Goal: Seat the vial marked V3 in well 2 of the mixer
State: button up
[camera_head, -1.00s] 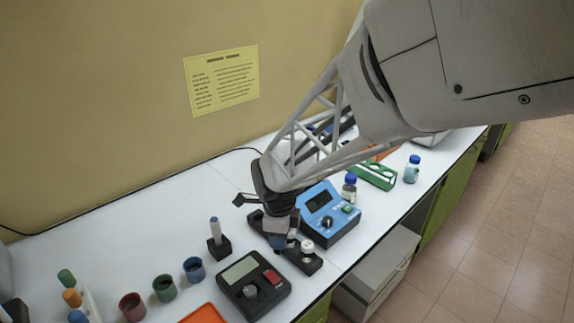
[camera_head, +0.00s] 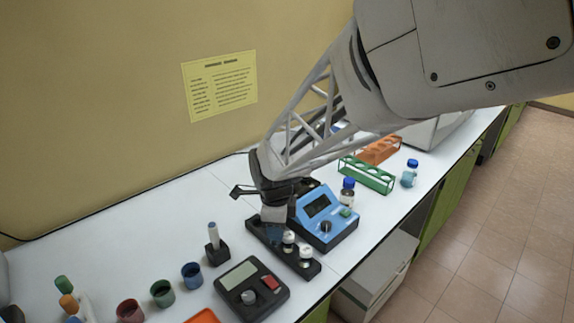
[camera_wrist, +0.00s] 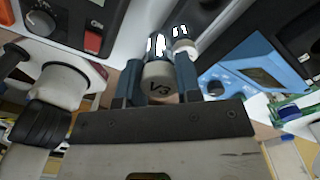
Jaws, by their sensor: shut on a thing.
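My gripper (camera_head: 273,232) is shut on the vial V3 (camera_wrist: 160,84). In the wrist view its pale round cap, marked V3, sits between my two blue fingers; its body is mostly hidden. In the head view my gripper is at the far-left end of a long black block (camera_head: 311,270), beside a blue control unit (camera_head: 314,208); these look like the mixer. Two white-capped vials (camera_head: 288,237) (camera_head: 306,254) stand in the block's nearer part. My gripper covers the far part, so I cannot read well numbers or tell if V3 touches a well.
A black device with a red button (camera_head: 252,288) lies close in front of the block. A pen stand (camera_head: 217,252) and coloured cups (camera_head: 192,274) are to the left. A blue-capped bottle (camera_head: 347,191) and green rack (camera_head: 367,176) are behind. The left back bench is clear.

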jog(key=w+d+r, duration=0.1)
jog(key=w+r, duration=0.3)
jog(key=w, duration=0.5)
jog(key=w+d+r, duration=0.2)
jog(key=w+r, duration=0.2)
jog(key=w, duration=0.6)
jog(key=shift+f, duration=0.15)
jog(key=shift+f, duration=2.6)
jog(key=shift+f, duration=1.3)
dwell(0.5)
jog(key=o, duration=1.3)
jog(key=shift+r, duration=0.2)
